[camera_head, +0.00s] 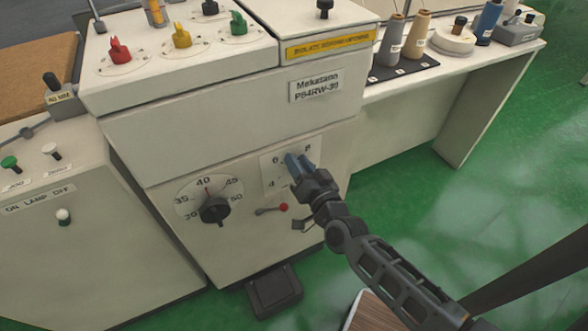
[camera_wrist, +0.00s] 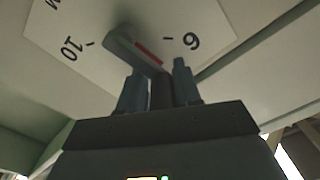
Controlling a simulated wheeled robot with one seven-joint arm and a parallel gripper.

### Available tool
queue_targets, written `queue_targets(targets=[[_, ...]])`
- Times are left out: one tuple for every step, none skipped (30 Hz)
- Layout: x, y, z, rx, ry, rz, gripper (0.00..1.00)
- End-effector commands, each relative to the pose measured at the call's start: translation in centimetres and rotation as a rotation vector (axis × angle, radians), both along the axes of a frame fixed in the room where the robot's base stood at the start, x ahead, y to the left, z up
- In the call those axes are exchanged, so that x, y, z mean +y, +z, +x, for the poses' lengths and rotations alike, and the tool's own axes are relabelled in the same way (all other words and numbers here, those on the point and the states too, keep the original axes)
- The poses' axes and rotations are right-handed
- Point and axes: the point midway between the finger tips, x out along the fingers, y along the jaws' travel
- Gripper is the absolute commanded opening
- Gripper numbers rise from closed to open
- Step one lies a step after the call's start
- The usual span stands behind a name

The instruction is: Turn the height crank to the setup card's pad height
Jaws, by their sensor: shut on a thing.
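The height crank (camera_wrist: 125,43) is a dark grey arm with a red line on it, in front of a white number plate (camera_wrist: 82,22) in the wrist view. A 10 shows left of the crank and a 6, or a turned 9, shows right of it. My gripper (camera_wrist: 159,82) is shut on the crank's handle, one blue-grey finger on each side. In the head view my gripper (camera_head: 299,165) covers the crank and part of the plate (camera_head: 270,163), where 4, 6 and 8 show. I cannot make out a setup card.
Beside the plate are a black dial knob (camera_head: 215,210) with its pointer near 40 and a small red-tipped lever (camera_head: 283,207). A black pedal (camera_head: 275,290) lies on the green floor below. A white table (camera_head: 480,85) with thread cones stands behind right.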

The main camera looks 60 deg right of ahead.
Motion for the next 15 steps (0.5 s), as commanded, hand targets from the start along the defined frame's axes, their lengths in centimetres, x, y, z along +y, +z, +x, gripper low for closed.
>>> queue_targets(targets=[[0.1, -0.6, -0.1, -0.020, 0.006, 0.040, 0.03], [-0.1, -0.6, -0.2, -0.037, 0.005, 0.063, 0.03], [-0.2, -0.6, -0.3, -0.059, 0.005, 0.095, 0.03], [-0.3, -0.6, -0.4, -0.074, 0.006, 0.119, 0.03], [-0.5, -0.6, -0.5, -0.090, 0.005, 0.142, 0.03], [-0.7, -0.7, -0.6, -0.111, 0.005, 0.175, 0.03], [-0.8, -0.7, -0.6, -0.128, 0.005, 0.199, 0.03], [-0.9, -0.7, -0.7, -0.143, 0.005, 0.221, 0.03], [-1.0, -0.8, -0.8, -0.163, 0.005, 0.251, 0.03], [-1.1, -0.9, -0.9, -0.178, 0.005, 0.273, 0.03], [-1.2, -0.9, -1.0, -0.194, 0.005, 0.296, 0.03], [-1.4, -1.0, -1.1, -0.212, 0.004, 0.325, 0.03], [-1.4, -1.0, -1.1, -0.226, 0.005, 0.345, 0.03], [-1.5, -1.0, -1.2, -0.239, 0.005, 0.365, 0.03], [-1.6, -1.1, -1.3, -0.256, 0.004, 0.392, 0.03]])
